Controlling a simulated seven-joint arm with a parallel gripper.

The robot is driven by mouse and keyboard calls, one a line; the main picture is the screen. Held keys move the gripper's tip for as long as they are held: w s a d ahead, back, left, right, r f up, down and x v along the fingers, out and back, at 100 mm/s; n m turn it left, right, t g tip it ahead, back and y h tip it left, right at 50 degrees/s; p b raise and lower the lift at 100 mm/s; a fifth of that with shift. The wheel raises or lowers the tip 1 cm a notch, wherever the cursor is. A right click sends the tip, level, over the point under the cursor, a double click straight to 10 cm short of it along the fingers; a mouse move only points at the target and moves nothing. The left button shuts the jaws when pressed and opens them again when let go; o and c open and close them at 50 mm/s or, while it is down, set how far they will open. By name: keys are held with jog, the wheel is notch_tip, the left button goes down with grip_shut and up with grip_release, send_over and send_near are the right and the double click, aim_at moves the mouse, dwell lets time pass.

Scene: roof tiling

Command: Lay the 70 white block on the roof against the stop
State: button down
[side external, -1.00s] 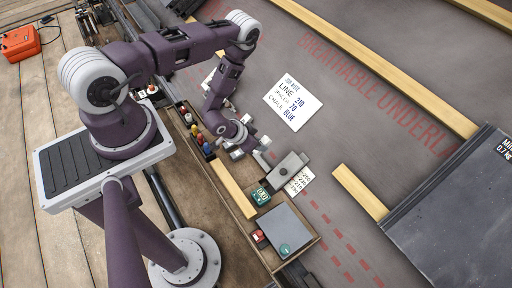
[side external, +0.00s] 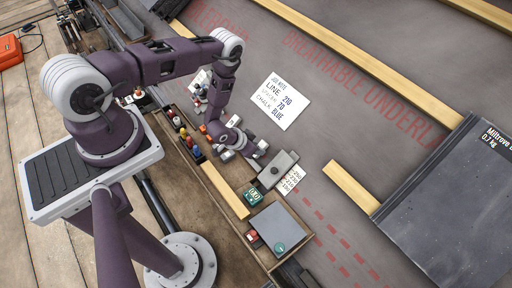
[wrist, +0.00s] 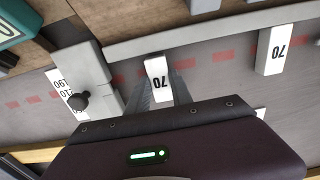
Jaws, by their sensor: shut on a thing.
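A white block marked 70 (wrist: 157,78) is between the grey fingers of my gripper (wrist: 160,98) in the wrist view. Its far end is close to a long grey strip (wrist: 215,33); I cannot tell whether they touch. A grey block with a black knob (wrist: 70,75), perhaps the stop, is to the left of my fingers, with a gap between. It also shows in the side view (side external: 279,168), just right of my gripper (side external: 258,153). There the held block is too small to make out clearly. A second white piece marked 70 (wrist: 274,50) lies to the right in the wrist view.
A numbered card (side external: 291,180) is beside the knobbed block. A wooden tray (side external: 232,227) holds a green display (side external: 253,195), a grey plate (side external: 278,228) and coloured bottles. A job note (side external: 286,101) lies on the grey underlay (side external: 330,120). Wooden battens (side external: 352,188) cross it.

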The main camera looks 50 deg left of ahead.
jog(key=shift+w+f, duration=0.1)
dwell(0.5)
jog(key=c, duration=1.1)
grip_release()
jog(key=shift+o, duration=0.2)
jog(key=v, duration=0.7)
